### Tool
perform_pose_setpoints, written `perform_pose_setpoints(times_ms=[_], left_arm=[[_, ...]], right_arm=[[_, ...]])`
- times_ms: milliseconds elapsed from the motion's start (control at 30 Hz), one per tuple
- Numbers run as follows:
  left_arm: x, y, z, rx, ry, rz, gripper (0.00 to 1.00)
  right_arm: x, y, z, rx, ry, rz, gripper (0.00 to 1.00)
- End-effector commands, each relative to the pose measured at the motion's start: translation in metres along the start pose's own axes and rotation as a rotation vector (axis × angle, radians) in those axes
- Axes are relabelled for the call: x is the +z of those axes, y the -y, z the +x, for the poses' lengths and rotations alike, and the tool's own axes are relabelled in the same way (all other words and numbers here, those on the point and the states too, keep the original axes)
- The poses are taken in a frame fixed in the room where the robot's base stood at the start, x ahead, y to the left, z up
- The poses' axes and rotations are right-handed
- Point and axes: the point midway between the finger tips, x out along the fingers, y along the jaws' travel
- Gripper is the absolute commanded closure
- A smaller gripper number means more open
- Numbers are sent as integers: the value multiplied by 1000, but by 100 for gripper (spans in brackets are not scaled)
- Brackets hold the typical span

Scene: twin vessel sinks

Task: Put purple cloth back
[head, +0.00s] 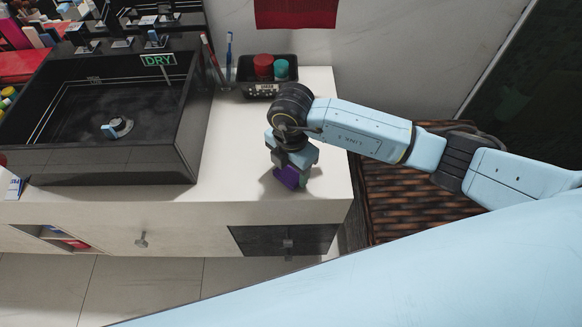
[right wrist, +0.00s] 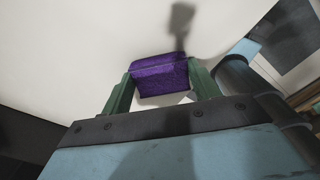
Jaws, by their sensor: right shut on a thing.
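The purple cloth (head: 287,178) is a small folded block over the right end of the white counter in the head view. My right gripper (head: 290,170) points down and is shut on it. In the right wrist view the purple cloth (right wrist: 160,76) sits between the two green fingers of my right gripper (right wrist: 160,92), with the white counter surface behind it. I cannot tell whether the cloth touches the counter. My left gripper does not show.
A black sink (head: 150,160) marked DRY stands on the counter (head: 225,190) at left. A black tray (head: 262,90) with a red and a teal item is behind my gripper. A red cloth (head: 295,12) hangs on the wall. A woven basket (head: 410,205) stands right of the counter.

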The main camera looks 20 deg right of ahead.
Motion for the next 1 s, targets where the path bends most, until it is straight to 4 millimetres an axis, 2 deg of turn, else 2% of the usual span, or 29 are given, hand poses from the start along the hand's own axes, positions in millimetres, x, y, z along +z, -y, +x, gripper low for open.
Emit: perform_pose_setpoints(times_ms=[367, 400, 533, 833, 1000], left_arm=[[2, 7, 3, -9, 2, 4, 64], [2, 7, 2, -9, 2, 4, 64], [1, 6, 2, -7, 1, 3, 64], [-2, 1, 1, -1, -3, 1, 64], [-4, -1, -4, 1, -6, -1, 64]], right_arm=[[0, 0, 6, 0, 0, -1, 60], [0, 0, 5, 1, 0, -1, 34], [0, 0, 4, 1, 0, -1, 17], [0, 0, 2, 1, 0, -1, 17], [0, -1, -17, 4, 0, -2, 17]])
